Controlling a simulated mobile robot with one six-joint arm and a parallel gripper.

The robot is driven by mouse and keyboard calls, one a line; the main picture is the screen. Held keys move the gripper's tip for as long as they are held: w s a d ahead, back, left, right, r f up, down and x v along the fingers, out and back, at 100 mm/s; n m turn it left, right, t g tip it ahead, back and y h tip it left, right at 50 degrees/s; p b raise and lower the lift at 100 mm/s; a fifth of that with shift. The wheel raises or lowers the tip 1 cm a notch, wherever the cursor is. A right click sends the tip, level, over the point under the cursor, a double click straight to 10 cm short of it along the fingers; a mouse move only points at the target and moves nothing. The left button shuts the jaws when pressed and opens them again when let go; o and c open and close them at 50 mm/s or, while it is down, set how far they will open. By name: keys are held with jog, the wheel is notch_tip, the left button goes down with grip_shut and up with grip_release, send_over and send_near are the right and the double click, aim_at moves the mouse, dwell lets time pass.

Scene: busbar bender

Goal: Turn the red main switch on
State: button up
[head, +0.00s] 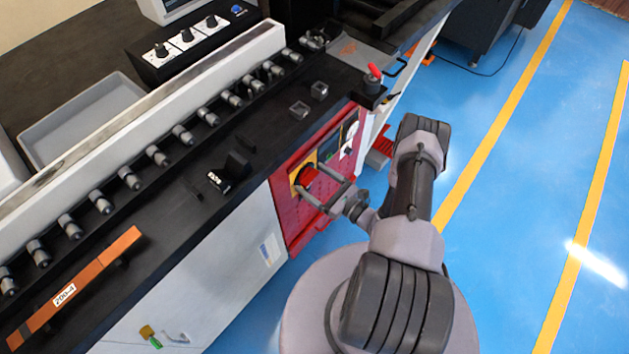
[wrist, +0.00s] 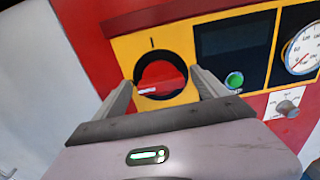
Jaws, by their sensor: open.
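The red main switch (wrist: 160,78) is a round red knob in a black ring on a yellow plate (wrist: 204,37), set in a red panel. A white mark on the knob points left, and a black line stands on the plate above the ring. The switch also shows in the head view (head: 307,176). My gripper (wrist: 160,82) is open, with one finger on each side of the knob. The fingers reach close to the panel; I cannot tell whether they touch the knob.
Right of the switch are a dark display, a green button (wrist: 235,80), a gauge (wrist: 303,47) and a grey knob (wrist: 287,108). Blue floor lies open at right.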

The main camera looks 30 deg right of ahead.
jog(key=c, duration=1.4)
jog(key=shift+m, duration=0.3)
jog(key=m+b, duration=0.1)
jog(key=m, duration=0.2)
jog(key=shift+f+m+b, duration=0.1)
jog(key=shift+m+b, duration=0.2)
jog(key=shift+b, duration=0.1)
jog(key=m+b, duration=0.1)
jog(key=m, duration=0.3)
jog(key=shift+d+m+b, duration=0.15)
jog(key=shift+m+b, duration=0.15)
jog(key=m+b, duration=0.1)
jog(key=m, duration=0.3)
jog(key=shift+f, duration=0.1)
jog(key=shift+m+b, duration=0.65)
jog(key=shift+m, duration=1.85)
